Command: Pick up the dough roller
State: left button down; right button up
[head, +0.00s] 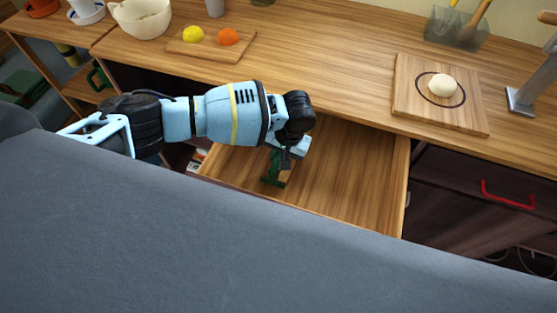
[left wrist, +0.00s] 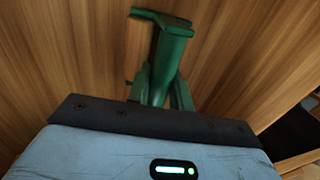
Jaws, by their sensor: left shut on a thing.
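The dough roller (head: 273,181) is a small dark green T-shaped tool. In the head view it is at my left gripper (head: 287,157), over the bare wooden floor of an open drawer (head: 345,170). In the left wrist view the roller (left wrist: 165,60) points away from the gripper (left wrist: 160,97), with its crossbar at the far end and its stem between the fingers. My left gripper is shut on the stem. I cannot tell whether the roller touches the drawer floor. My right gripper is not in view.
The counter (head: 330,75) lies behind the drawer. It bears a board (head: 245,45) with yellow and orange items, a white basket (head: 142,18), and a board (head: 410,100) with a dough ball (head: 443,85). A red handle (head: 508,194) is on the dark cabinet at right.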

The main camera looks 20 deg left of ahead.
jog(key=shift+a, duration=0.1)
